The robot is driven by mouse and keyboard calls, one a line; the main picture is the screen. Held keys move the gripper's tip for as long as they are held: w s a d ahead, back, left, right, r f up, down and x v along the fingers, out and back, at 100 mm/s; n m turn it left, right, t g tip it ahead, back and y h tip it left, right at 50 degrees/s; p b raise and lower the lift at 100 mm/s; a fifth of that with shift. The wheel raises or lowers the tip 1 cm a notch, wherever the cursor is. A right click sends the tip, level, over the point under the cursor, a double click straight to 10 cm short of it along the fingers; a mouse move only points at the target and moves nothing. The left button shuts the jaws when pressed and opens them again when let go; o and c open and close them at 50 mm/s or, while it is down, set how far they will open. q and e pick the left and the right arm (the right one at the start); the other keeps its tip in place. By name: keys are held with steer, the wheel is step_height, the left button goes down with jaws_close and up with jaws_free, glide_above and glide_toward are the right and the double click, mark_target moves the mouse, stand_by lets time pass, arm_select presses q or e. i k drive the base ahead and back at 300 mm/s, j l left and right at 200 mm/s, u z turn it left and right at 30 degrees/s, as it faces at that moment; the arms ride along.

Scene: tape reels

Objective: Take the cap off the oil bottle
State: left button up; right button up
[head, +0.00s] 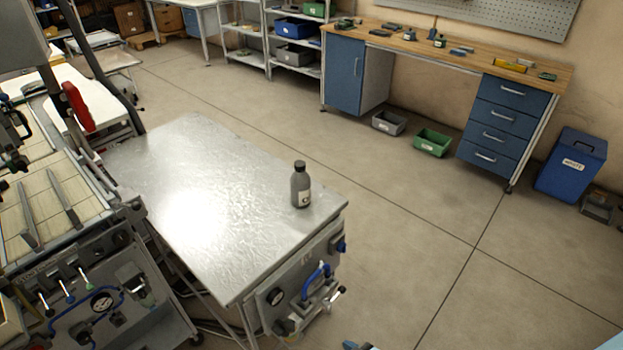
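The oil bottle (301,190) is grey with a pale label and stands upright near the right corner of a shiny metal table (200,190). Its dark cap (300,164) is on top of the neck. Nothing touches the bottle. Neither of my grippers can be made out in the head view. A small blue and dark part shows at the bottom edge, too cut off to identify.
A machine panel with gauges and hoses (305,285) hangs on the table's near right side. Other equipment (60,220) crowds the left. A wooden workbench (450,50), a blue bin (571,165) and floor crates (432,142) stand farther back. The floor right of the table is clear.

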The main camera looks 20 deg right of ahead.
mark_target(300, 181)
steer(key=i+l, duration=0.15)
steer(key=l, duration=0.2)
steer(key=i+l, duration=0.15)
steer(key=l, duration=0.15)
steer(key=i+l, duration=0.1)
steer(key=l, duration=0.25)
steer(key=i+l, duration=0.15)
steer(key=l, duration=0.2)
steer(key=i+l, duration=0.15)
steer(key=l, duration=0.15)
